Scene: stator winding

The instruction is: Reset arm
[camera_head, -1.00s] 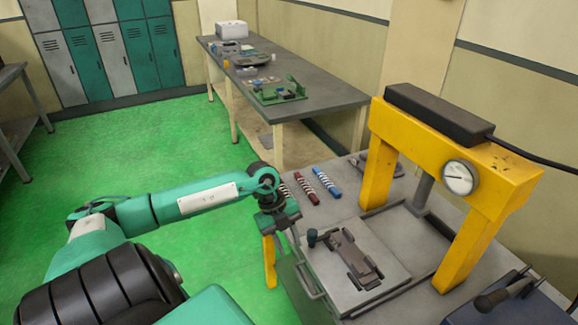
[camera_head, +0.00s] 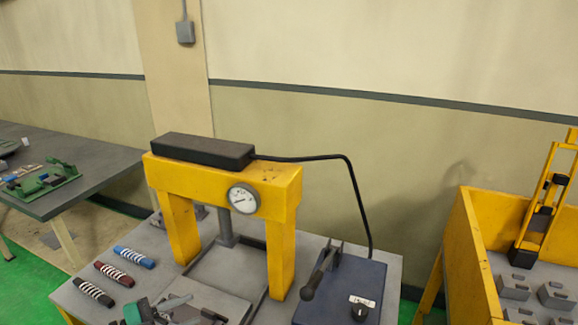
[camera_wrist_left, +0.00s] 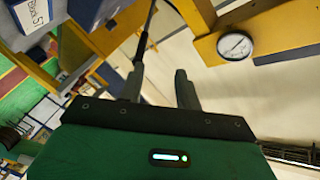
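My left gripper (camera_head: 165,305) shows only in part at the bottom edge of the head view, in front of the grey plate by the yellow press. In the left wrist view its two grey fingers (camera_wrist_left: 160,78) stand apart with nothing between them. The wrist is tilted, with wall, ceiling and the press's gauge beyond. My right arm and gripper are in neither view.
The yellow press (camera_head: 225,180) stands on the grey bench. Black, red and blue striped rods (camera_head: 125,275) lie left of it. A blue box with a lever (camera_head: 340,290) is to its right. A yellow bin (camera_head: 465,255) with grey blocks stands far right.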

